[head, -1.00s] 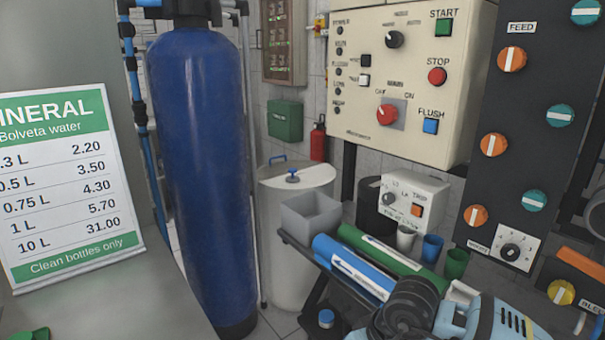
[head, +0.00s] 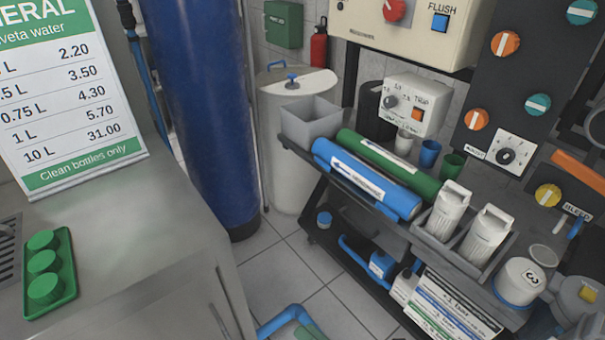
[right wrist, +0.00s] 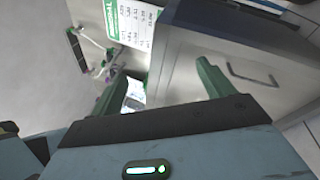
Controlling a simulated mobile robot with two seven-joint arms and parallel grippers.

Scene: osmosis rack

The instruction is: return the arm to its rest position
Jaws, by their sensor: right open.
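My right gripper (right wrist: 160,66) shows in the right wrist view. Its two green fingers stand well apart with nothing between them. Beyond the fingers are a grey metal cabinet (right wrist: 210,40) with a bar handle and a white and green price sign (right wrist: 130,22). In the head view I cannot clearly make out the right gripper. My left gripper is in neither view.
The head view shows a steel counter (head: 160,225) with a green tray (head: 68,265) of green caps at left. A dark rack (head: 345,195) carries a blue cylinder (head: 365,180), a green cylinder (head: 390,165) and two white filter housings (head: 448,210). Tiled floor (head: 290,255) lies between.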

